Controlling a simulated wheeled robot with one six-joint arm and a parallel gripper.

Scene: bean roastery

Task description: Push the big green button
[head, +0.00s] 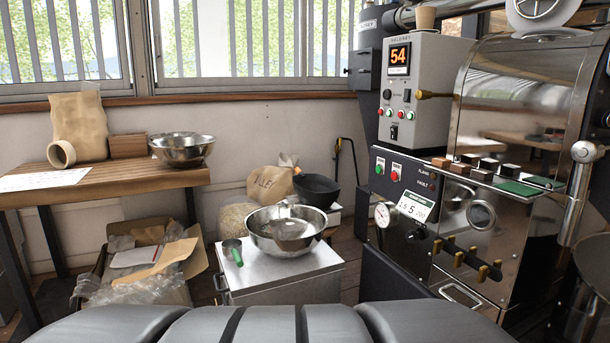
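The big green button (380,166) is on the dark front panel of the coffee roaster (460,238), right of the picture's middle. A red button (395,172) of similar size sits just right of it. Nothing covers the green button. Smaller green and red buttons show higher up on the grey control box (427,75), below an orange display reading 54. My gripper is not in view.
A metal cabinet (262,285) with a steel bowl (287,230) and a green-handled scoop (232,252) stands left of the roaster. A dial gauge (382,214) and levers (459,254) stick out of its front. A wooden bench (185,177) stands at left.

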